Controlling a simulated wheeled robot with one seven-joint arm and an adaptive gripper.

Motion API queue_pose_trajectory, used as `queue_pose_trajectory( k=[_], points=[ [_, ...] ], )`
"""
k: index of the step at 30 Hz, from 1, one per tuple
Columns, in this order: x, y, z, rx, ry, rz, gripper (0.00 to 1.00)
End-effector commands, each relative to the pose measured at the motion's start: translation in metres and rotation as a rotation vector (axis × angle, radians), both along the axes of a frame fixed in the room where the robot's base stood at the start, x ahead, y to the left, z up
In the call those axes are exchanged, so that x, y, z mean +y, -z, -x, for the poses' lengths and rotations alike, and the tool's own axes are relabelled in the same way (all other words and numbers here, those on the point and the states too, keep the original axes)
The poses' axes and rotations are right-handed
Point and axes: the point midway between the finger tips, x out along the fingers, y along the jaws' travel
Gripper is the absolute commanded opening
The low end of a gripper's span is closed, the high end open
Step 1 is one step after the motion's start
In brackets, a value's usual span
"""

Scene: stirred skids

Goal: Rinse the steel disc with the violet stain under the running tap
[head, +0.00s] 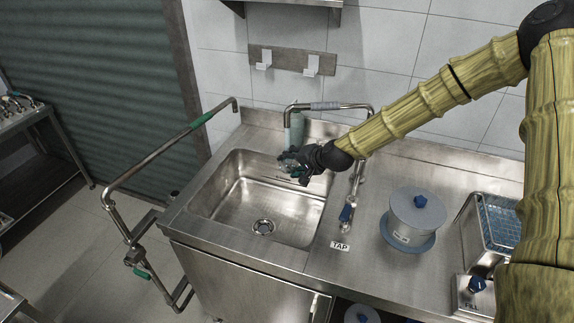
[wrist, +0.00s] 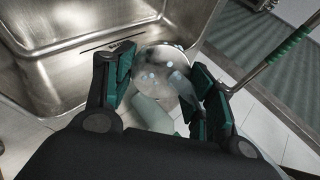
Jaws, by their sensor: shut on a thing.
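My gripper (head: 300,166) is over the back of the steel sink basin (head: 232,210). In the wrist view its green-padded fingers (wrist: 168,90) are closed around a round, shiny steel disc (wrist: 158,62). Pale bluish patches show on the disc; I cannot make out a violet stain. The tap (head: 330,106) arches over the basin's back edge. A pale green, translucent column of water (head: 297,130) falls from its left end towards the gripper and disc. A pale translucent shape below the disc in the wrist view may be water.
A lidded grey canister (head: 413,218) and a blue mesh basket (head: 497,220) stand further right. A bent rail (head: 165,147) with green sleeves stands left. The basin's front is empty.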

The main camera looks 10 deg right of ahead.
Motion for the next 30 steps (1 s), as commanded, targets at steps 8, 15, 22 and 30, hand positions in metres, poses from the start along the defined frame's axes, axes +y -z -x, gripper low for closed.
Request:
queue_pose_trajectory(
  k=[8, 15, 22, 30],
  points=[
    [-0.002, -0.001, 0.003, -0.001, 0.001, 0.0, 0.25],
    [-0.008, -0.001, 0.016, 0.0, 0.001, 0.0, 0.25],
    [-0.014, -0.001, 0.028, -0.001, 0.001, 0.0, 0.25],
    [-0.021, -0.001, 0.043, 0.0, 0.0, 0.0, 0.25]
  ],
)
